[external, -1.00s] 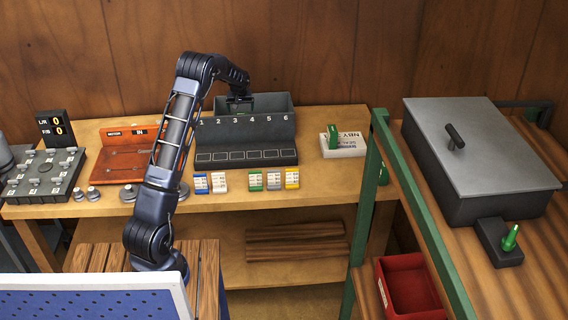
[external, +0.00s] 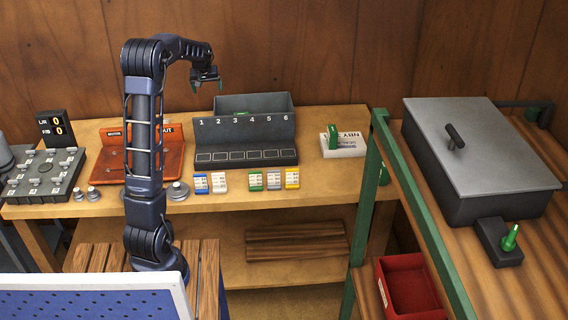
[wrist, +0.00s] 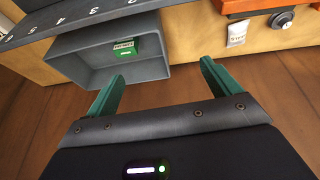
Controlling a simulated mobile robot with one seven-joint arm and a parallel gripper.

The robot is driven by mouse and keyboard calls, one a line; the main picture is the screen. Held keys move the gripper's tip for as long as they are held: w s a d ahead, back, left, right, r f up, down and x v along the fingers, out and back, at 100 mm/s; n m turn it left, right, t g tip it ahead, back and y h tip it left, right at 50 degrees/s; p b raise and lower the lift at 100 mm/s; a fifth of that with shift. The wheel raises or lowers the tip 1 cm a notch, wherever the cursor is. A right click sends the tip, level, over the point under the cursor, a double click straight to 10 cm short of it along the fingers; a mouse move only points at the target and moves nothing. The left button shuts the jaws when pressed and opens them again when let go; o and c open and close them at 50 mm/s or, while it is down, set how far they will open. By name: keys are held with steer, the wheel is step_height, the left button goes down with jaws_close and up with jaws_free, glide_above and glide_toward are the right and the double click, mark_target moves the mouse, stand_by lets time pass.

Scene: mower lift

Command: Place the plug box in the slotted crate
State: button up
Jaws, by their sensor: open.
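A small green box with a white label, which looks like the plug box (wrist: 123,49), lies inside a grey open bin (wrist: 90,78), against its wall. This bin, which looks like the slotted crate, also shows in the external view (external: 268,103), behind the rack numbered 1 to 6. A bit of green shows inside it there. My gripper (external: 207,87) is open and empty, raised above and left of the bin. In the wrist view its green fingers (wrist: 162,70) are apart, with nothing between them and the bin beyond.
The numbered rack (external: 245,138) stands in front of the bin, with several small coloured label boxes (external: 255,181) before it. An orange tray (external: 172,163) is at the left. A white box (external: 343,146) with a green piece is at the right. A green post (external: 365,200) stands right of the bench.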

steer(key=s+a+r, duration=0.3)
steer(key=s+a, duration=0.1)
steer(key=s, duration=0.4)
steer(key=s+a+r, duration=0.3)
steer(key=s+a, duration=0.1)
steer(key=s, duration=0.3)
steer(key=s+a+r, duration=0.3)
steer(key=s, duration=0.5)
steer(key=s+a+f, duration=0.2)
steer(key=s, duration=0.9)
steer(key=s+a+f, duration=0.3)
steer(key=s, duration=0.9)
steer(key=shift+s+a, duration=0.15)
steer(key=shift+s, duration=0.1)
steer(key=shift+f, duration=0.1)
